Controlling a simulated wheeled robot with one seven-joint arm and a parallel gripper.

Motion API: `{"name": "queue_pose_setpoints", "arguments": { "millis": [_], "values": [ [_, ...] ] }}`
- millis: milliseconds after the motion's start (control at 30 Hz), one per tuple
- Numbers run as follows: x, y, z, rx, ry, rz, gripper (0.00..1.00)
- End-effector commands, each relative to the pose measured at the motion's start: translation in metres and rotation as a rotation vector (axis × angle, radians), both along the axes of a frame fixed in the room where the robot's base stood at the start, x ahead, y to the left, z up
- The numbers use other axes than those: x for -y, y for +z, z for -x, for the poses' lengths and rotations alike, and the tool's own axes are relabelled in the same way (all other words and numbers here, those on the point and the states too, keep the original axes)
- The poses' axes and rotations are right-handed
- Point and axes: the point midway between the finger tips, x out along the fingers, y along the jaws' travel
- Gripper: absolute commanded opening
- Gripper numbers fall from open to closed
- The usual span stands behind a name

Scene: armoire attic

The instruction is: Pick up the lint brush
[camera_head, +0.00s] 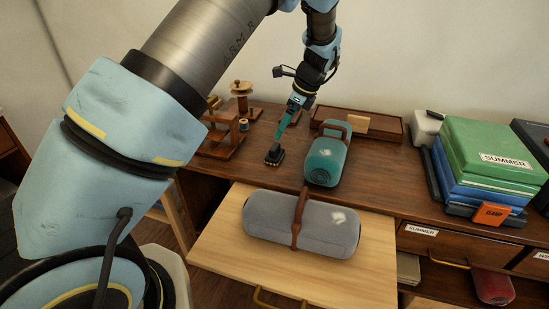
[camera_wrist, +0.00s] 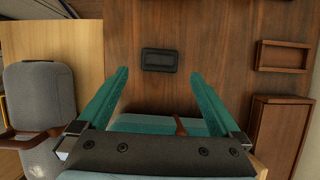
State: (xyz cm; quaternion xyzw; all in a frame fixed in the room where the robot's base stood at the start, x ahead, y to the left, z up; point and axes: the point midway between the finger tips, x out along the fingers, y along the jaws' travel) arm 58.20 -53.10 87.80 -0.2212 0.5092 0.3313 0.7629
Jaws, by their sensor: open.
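A small dark block (camera_head: 275,155), which looks like the lint brush, lies on the brown desk top. In the wrist view the block (camera_wrist: 159,60) is a black rectangle on the wood, just ahead of and between the fingertips. My gripper (camera_head: 282,134) points down above it in the head view, with teal fingers. In the wrist view my gripper (camera_wrist: 158,74) is open, with its fingers spread wide on either side and nothing held. The exact gap in height between fingertips and block is hard to tell.
A teal case (camera_head: 326,160) with a brown handle stands close right of the block. A grey case (camera_head: 270,222) lies on the pulled-out light board (camera_head: 225,245). Wooden stands (camera_head: 222,145) are to the left, a wooden tray (camera_head: 385,135) behind, stacked boxes (camera_head: 490,150) at right.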

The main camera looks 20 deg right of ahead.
Motion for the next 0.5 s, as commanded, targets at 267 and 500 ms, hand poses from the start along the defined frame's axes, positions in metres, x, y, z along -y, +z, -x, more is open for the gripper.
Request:
{"name": "queue_pose_setpoints", "arguments": {
  "millis": [267, 500],
  "values": [
    [-0.012, -0.037, -0.01, -0.002, 0.002, -0.003, 1.0],
    [-0.015, -0.053, -0.013, -0.002, 0.0, -0.003, 1.0]
  ]
}}
